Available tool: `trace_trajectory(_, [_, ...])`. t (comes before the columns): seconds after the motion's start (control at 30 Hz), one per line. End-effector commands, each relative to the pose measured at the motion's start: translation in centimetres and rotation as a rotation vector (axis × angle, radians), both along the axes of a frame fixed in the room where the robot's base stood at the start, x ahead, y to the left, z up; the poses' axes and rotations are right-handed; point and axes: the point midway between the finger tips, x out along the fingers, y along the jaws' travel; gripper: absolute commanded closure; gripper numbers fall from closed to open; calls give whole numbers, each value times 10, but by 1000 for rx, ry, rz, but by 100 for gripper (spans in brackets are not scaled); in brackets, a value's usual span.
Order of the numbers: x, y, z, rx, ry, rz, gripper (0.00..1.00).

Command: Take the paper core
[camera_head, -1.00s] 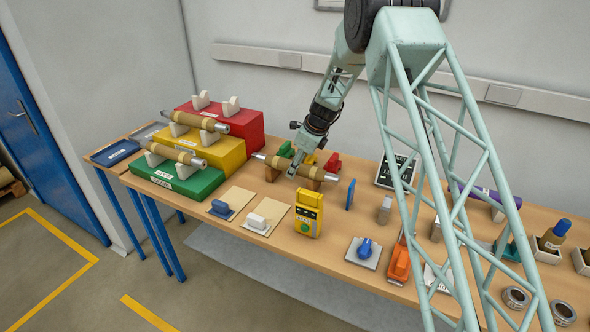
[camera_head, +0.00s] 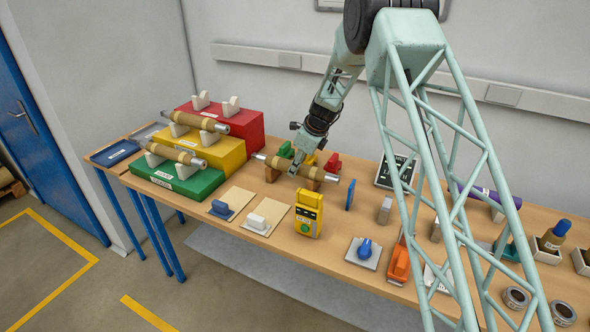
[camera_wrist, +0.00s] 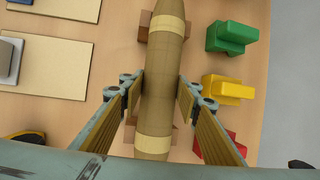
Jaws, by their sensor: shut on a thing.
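The paper core (camera_head: 273,160), a tan-brown roll with paler bands and metal rod ends, lies level across wooden supports (camera_head: 271,174) at the back of the bench. In the wrist view the paper core (camera_wrist: 160,75) runs lengthwise through the middle, over the brown supports (camera_wrist: 145,33). My gripper (camera_head: 293,172) reaches down onto the middle of the core from above. In the wrist view my gripper (camera_wrist: 161,95) has one finger on each side of the core, shut on it. Whether the core touches the supports cannot be told.
Small green, yellow and red blocks (camera_wrist: 228,87) stand close beside the core. A yellow device (camera_head: 309,215) and a blue upright piece (camera_head: 350,194) stand in front.

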Motion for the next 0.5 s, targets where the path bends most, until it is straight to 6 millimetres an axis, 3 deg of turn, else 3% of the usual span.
trace_trajectory(0.5, [1, 0, 7, 1, -3, 0, 94])
